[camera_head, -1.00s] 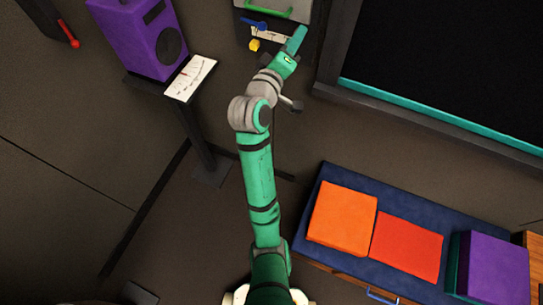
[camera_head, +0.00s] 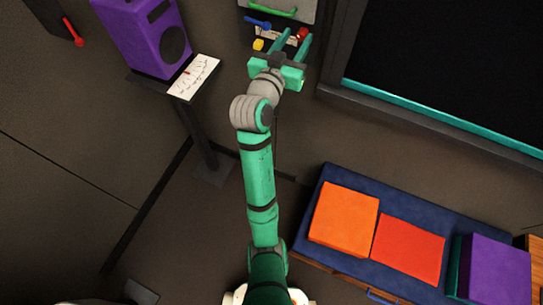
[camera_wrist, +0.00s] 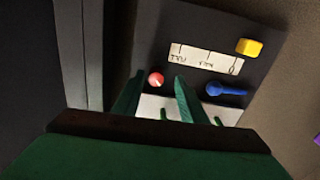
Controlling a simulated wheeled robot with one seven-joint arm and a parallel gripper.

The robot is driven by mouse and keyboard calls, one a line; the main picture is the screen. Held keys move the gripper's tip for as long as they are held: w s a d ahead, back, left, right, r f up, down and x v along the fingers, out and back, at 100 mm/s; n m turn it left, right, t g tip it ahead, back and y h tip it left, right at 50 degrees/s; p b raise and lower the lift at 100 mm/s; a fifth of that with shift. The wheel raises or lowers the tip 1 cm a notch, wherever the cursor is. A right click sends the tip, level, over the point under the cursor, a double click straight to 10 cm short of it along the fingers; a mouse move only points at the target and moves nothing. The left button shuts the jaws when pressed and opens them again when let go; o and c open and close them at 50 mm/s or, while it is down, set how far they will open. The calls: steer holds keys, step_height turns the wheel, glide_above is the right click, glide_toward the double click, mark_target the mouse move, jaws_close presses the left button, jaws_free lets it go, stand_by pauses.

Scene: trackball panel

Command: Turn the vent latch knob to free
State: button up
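A dark panel (camera_wrist: 215,35) on the wall carries a round red knob (camera_wrist: 156,79) with a pale mark, a blue lever (camera_wrist: 226,90) and a yellow block-shaped knob (camera_wrist: 248,47). I cannot tell which one is the vent latch knob. In the head view the red knob (camera_head: 302,33), blue lever (camera_head: 257,23) and yellow knob (camera_head: 258,44) sit at the top. My gripper (camera_head: 297,36) is open. Its two fingers point at the panel, and in the wrist view the red knob appears between the fingertips (camera_wrist: 158,77); contact cannot be told.
A white label strip (camera_wrist: 205,58) with marks is on the panel. A purple speaker (camera_head: 145,35) and a stand with a white gauge card (camera_head: 195,76) are left. A large black framed screen (camera_head: 440,70) is close on the right. A blue bench with cushions (camera_head: 345,220) stands lower right.

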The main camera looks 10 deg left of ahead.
steer(key=d+v, duration=0.1)
steer(key=v, duration=1)
steer(key=s+f+n+y, duration=0.2)
steer(key=s+f, duration=0.4)
steer(key=f, duration=0.4)
steer(key=s+f+n+g+y, duration=0.1)
steer(key=s+f+n+y, duration=0.1)
steer(key=s+f, duration=0.5)
steer(key=shift+s+a+f+y, duration=0.15)
steer(key=shift+a+f+y, duration=0.25)
steer(key=shift+f, duration=1.35)
steer(key=shift+d, duration=0.1)
steer(key=s+d+f, duration=0.1)
steer(key=s+f, duration=0.1)
steer(key=s, duration=1)
steer(key=s+d+f+m, duration=0.1)
steer(key=s+d+f, duration=0.1)
steer(key=s, duration=1)
steer(key=shift+g+y, duration=0.3)
steer(key=shift+g, duration=0.1)
